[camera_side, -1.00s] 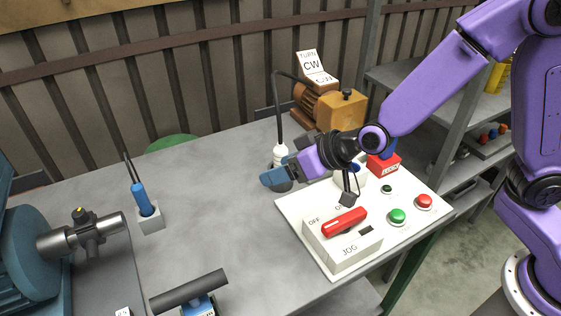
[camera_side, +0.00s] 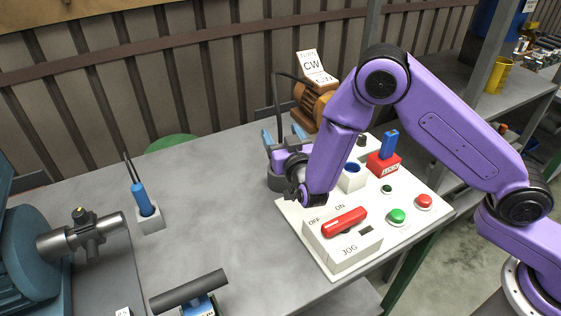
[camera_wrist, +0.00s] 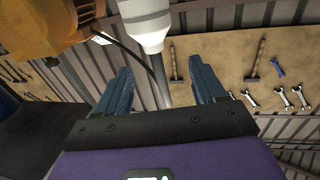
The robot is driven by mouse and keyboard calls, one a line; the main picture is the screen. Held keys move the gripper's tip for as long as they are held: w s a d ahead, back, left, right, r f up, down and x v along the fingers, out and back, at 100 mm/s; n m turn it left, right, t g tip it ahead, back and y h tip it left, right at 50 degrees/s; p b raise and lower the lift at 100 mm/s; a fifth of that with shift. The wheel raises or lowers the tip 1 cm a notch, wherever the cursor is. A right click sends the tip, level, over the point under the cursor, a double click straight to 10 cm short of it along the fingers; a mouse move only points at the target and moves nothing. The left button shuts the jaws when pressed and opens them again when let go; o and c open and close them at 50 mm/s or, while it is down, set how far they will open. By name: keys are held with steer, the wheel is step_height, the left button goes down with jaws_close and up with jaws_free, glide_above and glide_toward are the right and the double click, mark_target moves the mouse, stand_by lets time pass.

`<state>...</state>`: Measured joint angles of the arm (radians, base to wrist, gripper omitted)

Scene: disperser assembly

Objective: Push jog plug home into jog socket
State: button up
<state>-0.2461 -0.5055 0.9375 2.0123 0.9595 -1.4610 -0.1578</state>
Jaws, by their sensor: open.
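A white plug-like body (camera_wrist: 145,22) shows at the top of the wrist view, between and beyond my fingers; I take it for the jog plug. In the side view my gripper hides it, and its black cable (camera_side: 277,92) rises behind. A white block with a blue ring (camera_side: 352,176) stands on the panel.
The white panel (camera_side: 300,245) carries the JOG box with a red lever (camera_side: 344,222), green and red buttons, and a red lock block (camera_side: 383,165) with a blue handle. A motor (camera_side: 315,100) stands behind. A blue plug (camera_side: 142,199) sits in a white block at left. The mid-table is clear.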

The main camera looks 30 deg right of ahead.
steer(key=shift+f, duration=0.6)
step_height(320, 180, down, 4)
steer(key=shift+r, duration=0.25)
steer(key=shift+w+d+f, duration=0.1)
steer(key=shift+w+f, duration=0.05)
steer(key=shift+w, duration=0.3)
steer(key=shift+w+d+f, duration=0.1)
steer(key=shift+w, duration=0.95)
steer(key=shift+d, duration=0.1)
steer(key=shift+c, duration=0.3)
steer(key=c, duration=1.1)
steer(key=shift+c, duration=0.2)
steer(key=shift+r, duration=0.1)
